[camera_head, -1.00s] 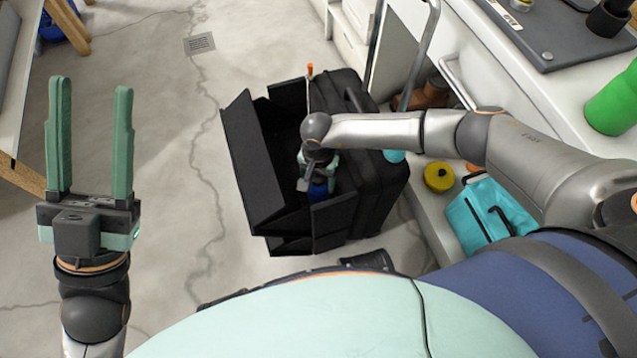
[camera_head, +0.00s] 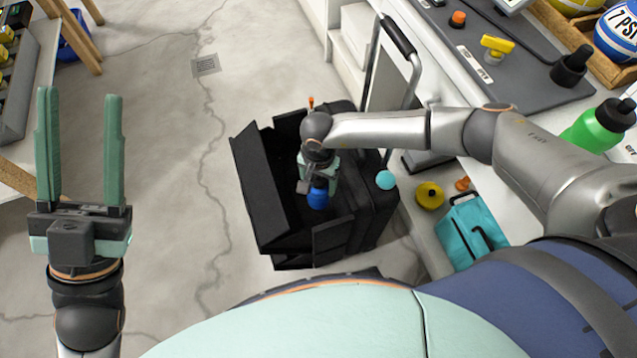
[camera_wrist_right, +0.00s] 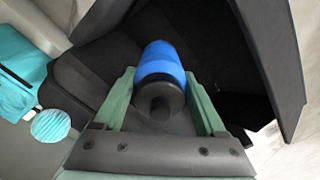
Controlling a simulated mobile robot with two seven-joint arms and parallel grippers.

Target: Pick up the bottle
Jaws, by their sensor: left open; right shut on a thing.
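The blue bottle (camera_head: 318,198) with a dark cap is in my right gripper (camera_head: 320,172), over the open black toolbox (camera_head: 262,190). In the right wrist view the blue bottle (camera_wrist_right: 160,62) sits between the two green fingers, its dark cap towards the camera. The fingers are shut on it. Whether its base touches the toolbox is not clear. My left gripper (camera_head: 80,96) is open and empty above the floor at the left. A green bottle (camera_head: 594,127) with a black cap stands on the counter at the right.
The white counter (camera_head: 470,85) borders the right. Floor left of the toolbox is clear.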

